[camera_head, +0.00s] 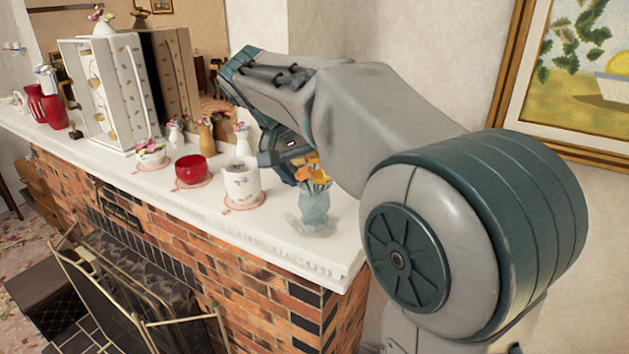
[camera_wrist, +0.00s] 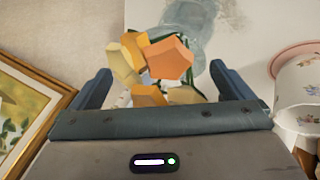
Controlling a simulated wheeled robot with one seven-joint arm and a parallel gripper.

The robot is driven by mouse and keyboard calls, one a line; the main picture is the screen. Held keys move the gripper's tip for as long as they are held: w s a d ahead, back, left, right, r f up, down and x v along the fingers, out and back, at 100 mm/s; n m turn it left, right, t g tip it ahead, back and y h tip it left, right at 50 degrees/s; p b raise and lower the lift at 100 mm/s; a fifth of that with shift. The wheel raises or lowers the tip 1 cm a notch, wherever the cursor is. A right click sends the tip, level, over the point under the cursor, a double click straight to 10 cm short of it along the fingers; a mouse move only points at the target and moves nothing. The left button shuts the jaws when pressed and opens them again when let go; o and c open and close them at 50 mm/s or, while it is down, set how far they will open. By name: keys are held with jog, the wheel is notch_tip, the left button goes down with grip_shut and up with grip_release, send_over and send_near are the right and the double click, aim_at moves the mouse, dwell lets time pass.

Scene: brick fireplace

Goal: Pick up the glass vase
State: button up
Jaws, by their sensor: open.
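The glass vase (camera_head: 315,206) is pale blue and translucent, with orange and yellow flowers (camera_head: 312,172) in it. It stands upright near the right end of the white mantel. In the wrist view, the vase (camera_wrist: 187,28) shows at the top, partly behind the flowers (camera_wrist: 152,65). My gripper (camera_wrist: 160,85) is open and empty, with one finger on each side of the flowers in that view. I cannot tell whether it touches them. In the head view, my gripper (camera_head: 280,160) is just above and left of the flowers, partly hidden by my own arm.
On the white mantel (camera_head: 150,190), a white cup (camera_head: 241,186), a red bowl (camera_head: 190,170) and several small vases stand left of the glass vase. A framed painting (camera_head: 575,80) hangs on the wall at right. The mantel's front edge is close to the vase.

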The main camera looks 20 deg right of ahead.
jog(key=shift+f, duration=0.2)
jog(key=shift+d, duration=0.1)
jog(key=c, duration=1.2)
jog(key=shift+r, duration=0.15)
